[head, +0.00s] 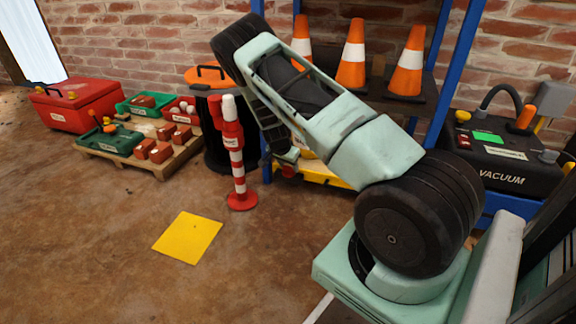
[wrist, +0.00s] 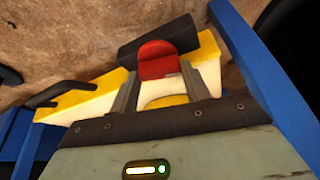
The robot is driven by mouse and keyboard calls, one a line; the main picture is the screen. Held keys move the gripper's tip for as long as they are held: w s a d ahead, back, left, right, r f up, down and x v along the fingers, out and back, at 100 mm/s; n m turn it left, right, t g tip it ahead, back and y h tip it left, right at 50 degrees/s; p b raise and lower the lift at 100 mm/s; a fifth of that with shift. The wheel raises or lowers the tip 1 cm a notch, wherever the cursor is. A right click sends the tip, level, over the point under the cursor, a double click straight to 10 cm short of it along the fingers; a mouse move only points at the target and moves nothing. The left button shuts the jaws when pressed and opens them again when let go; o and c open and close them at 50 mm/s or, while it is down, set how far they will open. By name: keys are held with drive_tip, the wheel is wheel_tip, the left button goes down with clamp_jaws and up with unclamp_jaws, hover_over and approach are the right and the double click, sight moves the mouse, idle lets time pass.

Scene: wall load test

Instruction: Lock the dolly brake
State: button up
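The dolly (wrist: 85,104) is yellow and cream with a black bar handle, and fills the upper middle of the wrist view. A red pedal-like part (wrist: 158,55), apparently the brake, stands up on it. My gripper (wrist: 159,68) is open, its two grey fingers apart with the red part between or just beyond their tips. I cannot tell whether they touch it. In the head view my gripper (head: 286,160) is low beside the shelf, largely hidden by my arm. A yellow edge of the dolly (head: 325,176) shows behind it; a small red part (head: 289,172) shows below the gripper.
Blue shelf posts (wrist: 262,85) flank my gripper closely. A red-white bollard (head: 237,165) and black bin (head: 214,145) stand left of it. Cones (head: 351,62) sit on the shelf, and a vacuum (head: 500,165) stands right. Floor around the yellow square (head: 188,237) is clear.

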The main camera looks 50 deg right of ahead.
drive_tip(key=shift+c, duration=1)
drive_tip(key=shift+s+r+n+p, duration=0.2)
drive_tip(key=shift+n+p, duration=0.3)
drive_tip(key=shift+p, duration=0.45)
drive_tip(key=shift+n+t+p, duration=0.5)
drive_tip(key=shift+n+p, duration=0.1)
drive_tip(key=shift+p, duration=0.2)
drive_tip(key=shift+w+f+n, duration=0.1)
drive_tip(key=shift+f+n, duration=0.15)
drive_tip(key=shift+n, duration=0.15)
drive_tip(key=o, duration=1)
